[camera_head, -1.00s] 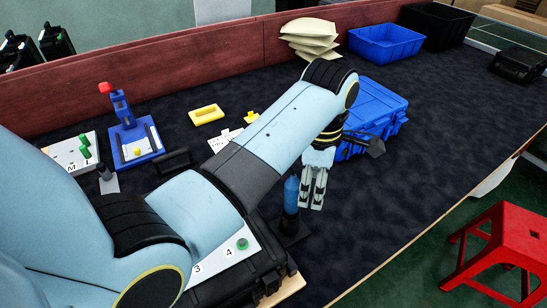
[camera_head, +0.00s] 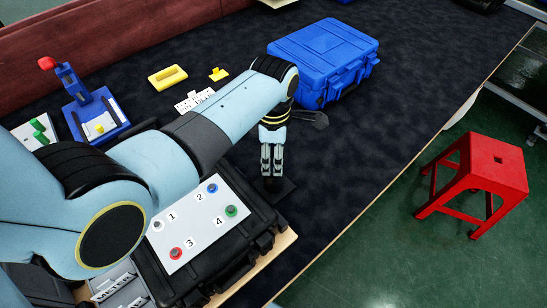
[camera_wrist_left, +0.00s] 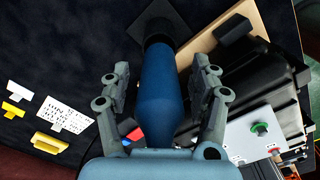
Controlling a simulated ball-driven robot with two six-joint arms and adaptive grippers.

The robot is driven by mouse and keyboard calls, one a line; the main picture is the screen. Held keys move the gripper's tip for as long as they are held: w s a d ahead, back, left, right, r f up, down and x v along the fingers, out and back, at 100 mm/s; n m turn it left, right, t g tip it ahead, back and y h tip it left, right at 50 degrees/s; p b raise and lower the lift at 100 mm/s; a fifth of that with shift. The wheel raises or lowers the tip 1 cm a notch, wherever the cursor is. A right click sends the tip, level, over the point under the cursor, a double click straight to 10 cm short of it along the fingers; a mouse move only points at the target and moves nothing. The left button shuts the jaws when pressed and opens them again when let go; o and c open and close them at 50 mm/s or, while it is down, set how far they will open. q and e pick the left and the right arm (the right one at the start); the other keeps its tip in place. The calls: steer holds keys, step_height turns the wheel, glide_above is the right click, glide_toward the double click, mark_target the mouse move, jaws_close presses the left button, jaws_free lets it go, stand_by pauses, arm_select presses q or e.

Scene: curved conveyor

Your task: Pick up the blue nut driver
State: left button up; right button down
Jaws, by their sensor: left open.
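The blue nut driver (camera_wrist_left: 160,88) shows in the left wrist view, its blue handle lying between the two fingers of my left gripper (camera_wrist_left: 162,95). Its far end meets a dark square base (camera_wrist_left: 152,30). The fingers are apart on either side of the handle, and I see a gap on both sides. In the head view my left gripper (camera_head: 272,158) points down above the dark base (camera_head: 284,189) and hides the blue handle. My right gripper is not in view.
A black case with a numbered button panel (camera_head: 198,222) stands just in front of the base. A blue case (camera_head: 325,60) lies behind to the right. A yellow block (camera_head: 167,77) and a blue device (camera_head: 97,112) are at left. A red stool (camera_head: 480,170) stands beyond the table edge.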

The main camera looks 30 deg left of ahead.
arm_select(q)
steer(key=shift+w+f, duration=0.1)
steer(key=shift+f, duration=0.5)
jaws_close()
